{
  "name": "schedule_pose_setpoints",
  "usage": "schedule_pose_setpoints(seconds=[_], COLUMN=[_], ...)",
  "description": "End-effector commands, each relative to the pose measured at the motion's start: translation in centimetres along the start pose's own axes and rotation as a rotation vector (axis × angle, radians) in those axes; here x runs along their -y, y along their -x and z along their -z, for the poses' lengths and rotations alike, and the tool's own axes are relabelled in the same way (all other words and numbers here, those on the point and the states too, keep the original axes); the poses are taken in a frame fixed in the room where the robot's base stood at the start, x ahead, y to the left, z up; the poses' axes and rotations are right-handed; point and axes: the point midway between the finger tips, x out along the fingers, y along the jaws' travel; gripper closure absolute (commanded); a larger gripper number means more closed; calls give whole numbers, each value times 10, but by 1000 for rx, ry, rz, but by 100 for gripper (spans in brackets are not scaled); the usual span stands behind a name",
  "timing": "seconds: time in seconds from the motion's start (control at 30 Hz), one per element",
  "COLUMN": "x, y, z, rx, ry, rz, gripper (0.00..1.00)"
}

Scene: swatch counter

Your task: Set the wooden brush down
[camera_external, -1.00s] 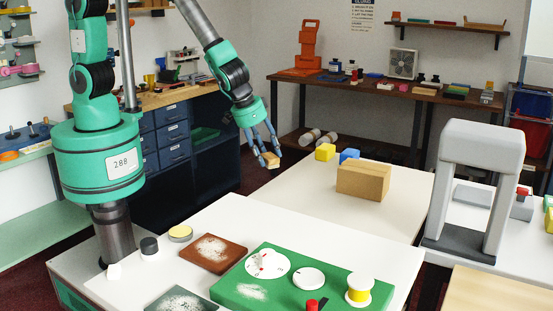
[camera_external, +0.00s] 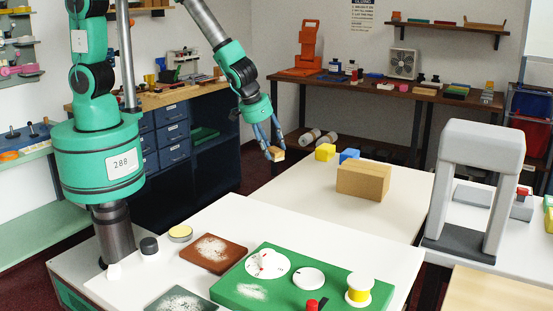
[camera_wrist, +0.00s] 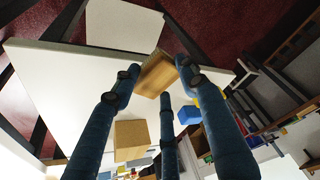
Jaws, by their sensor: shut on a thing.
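A cardboard-coloured box (camera_external: 363,181), a yellow block (camera_external: 325,152) and a blue block (camera_external: 349,155) stand on the far section. The near section holds a green board (camera_external: 235,291), a brown plate (camera_external: 233,262) with white powder and a yellow spool (camera_external: 359,289). A grey arch (camera_external: 481,140) stands right.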

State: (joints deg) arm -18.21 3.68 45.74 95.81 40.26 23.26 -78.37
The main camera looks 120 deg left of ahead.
Motion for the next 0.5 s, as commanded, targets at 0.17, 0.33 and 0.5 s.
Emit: schedule_pose_setpoints(seconds=[0.17,0.33,0.5], x=[-10,-23,-37], y=[-7,-16,-24], z=[11,27,43], rx=[1,1,0], ry=[1,1,0], rz=[1,1,0], gripper=[83,83,83])
